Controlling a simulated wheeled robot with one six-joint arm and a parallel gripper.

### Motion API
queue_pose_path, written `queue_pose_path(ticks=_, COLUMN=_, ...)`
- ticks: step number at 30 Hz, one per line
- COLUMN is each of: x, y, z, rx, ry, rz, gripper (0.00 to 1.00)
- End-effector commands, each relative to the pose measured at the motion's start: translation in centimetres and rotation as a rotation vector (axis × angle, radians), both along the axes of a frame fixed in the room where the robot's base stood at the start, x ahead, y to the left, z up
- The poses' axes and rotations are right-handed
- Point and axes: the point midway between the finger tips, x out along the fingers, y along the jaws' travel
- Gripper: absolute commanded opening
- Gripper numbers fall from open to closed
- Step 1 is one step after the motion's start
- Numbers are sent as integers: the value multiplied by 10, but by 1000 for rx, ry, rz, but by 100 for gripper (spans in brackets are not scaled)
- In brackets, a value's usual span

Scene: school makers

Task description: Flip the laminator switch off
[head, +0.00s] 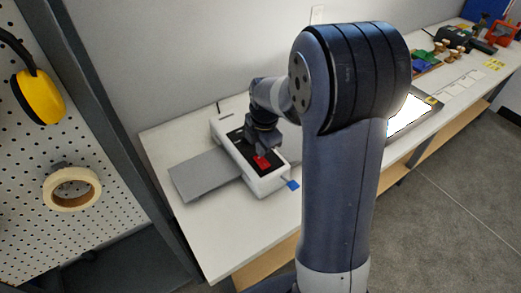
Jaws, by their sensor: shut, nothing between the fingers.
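The laminator (270,183) is a white box with a dark top panel on the white bench, at the centre-left of the head view. A grey flat tray (203,176) extends from its left side. A red switch (262,162) sits on the dark panel. My gripper (259,152) is shut and empty, pointing down at the panel right beside the red switch. I cannot tell whether it touches the switch, nor which way the switch is tipped. My arm hides part of the bench to the right.
The white bench (222,254) runs to the back right. A bright light panel (408,112), green pieces (425,58) and a red device (500,33) stand farther along it. A pegboard at left holds yellow earmuffs (38,97) and a tape roll (72,189). A small blue piece (293,184) lies beside the laminator.

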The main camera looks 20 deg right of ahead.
Motion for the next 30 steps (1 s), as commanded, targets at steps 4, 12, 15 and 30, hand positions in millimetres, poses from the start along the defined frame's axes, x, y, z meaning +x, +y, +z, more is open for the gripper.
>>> queue_pose_path(ticks=4, x=2, y=1, z=-13, rx=0, ry=2, rz=0, gripper=0)
queue_pose_path(ticks=12, x=2, y=1, z=-18, rx=0, ry=-1, rz=0, gripper=0)
queue_pose_path(ticks=15, x=2, y=1, z=-17, rx=0, ry=-1, rz=0, gripper=0)
queue_pose_path(ticks=30, x=3, y=1, z=-22, rx=0, ry=2, rz=0, gripper=0)
